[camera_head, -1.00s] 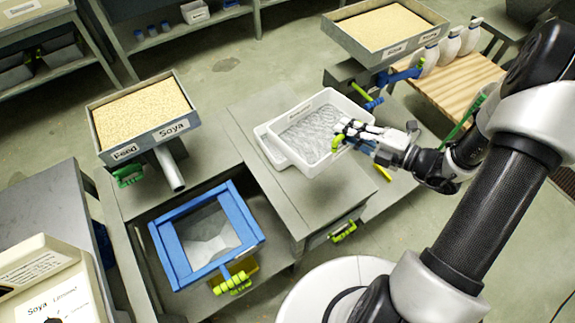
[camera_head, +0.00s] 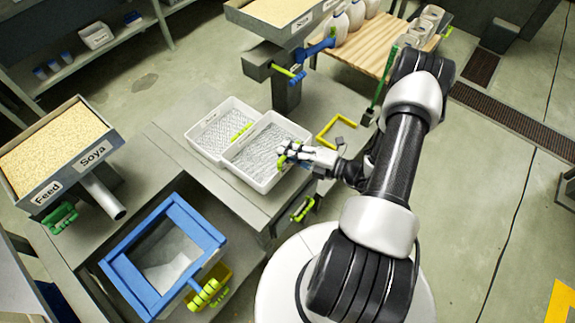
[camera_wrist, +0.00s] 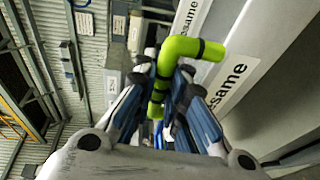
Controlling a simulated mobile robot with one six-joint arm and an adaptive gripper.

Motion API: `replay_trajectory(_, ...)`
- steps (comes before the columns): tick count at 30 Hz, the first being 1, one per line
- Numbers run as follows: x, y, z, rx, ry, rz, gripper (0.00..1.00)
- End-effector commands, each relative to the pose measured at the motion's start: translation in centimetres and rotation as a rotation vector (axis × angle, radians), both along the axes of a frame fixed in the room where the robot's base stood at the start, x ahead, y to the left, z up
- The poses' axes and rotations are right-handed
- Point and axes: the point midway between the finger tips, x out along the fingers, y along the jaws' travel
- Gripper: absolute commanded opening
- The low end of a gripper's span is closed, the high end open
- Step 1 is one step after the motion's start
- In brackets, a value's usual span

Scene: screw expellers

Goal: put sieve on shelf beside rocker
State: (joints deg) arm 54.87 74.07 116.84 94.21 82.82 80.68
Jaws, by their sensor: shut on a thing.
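The sieve, as I take it, is a white tray with a grey mesh-like floor (camera_head: 262,152). My gripper (camera_head: 287,155) is at its right edge and shut on its yellow-green handle. The wrist view shows this bent handle (camera_wrist: 180,48) between my gripper's fingers (camera_wrist: 160,110), with a "Sesame" label on the pale wall (camera_wrist: 225,88) beside it. I cannot tell which thing is the rocker.
A grey bench (camera_head: 165,135) lies beneath. A blue frame (camera_head: 206,228) stands at its front. A Soya/Feed tray (camera_head: 45,190) is at left, and another grain tray (camera_head: 262,32) at the back. A grey shelf (camera_head: 112,48) stands at top left.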

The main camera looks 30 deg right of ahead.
Motion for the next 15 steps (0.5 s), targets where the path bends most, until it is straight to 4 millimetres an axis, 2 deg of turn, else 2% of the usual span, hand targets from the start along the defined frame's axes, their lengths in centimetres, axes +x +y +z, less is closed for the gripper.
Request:
replay_trajectory(1, 0.0, 0.0, -1.0, 0.001, -0.001, 0.0, 0.0)
replay_trajectory(3, 0.0, 0.0, -1.7, 0.001, -0.002, 0.0, 0.0)
replay_trajectory(8, 0.0, 0.0, -2.6, 0.001, -0.001, 0.001, 0.0)
replay_trajectory(15, 0.0, 0.0, -6.1, 0.001, -0.001, 0.001, 0.0)
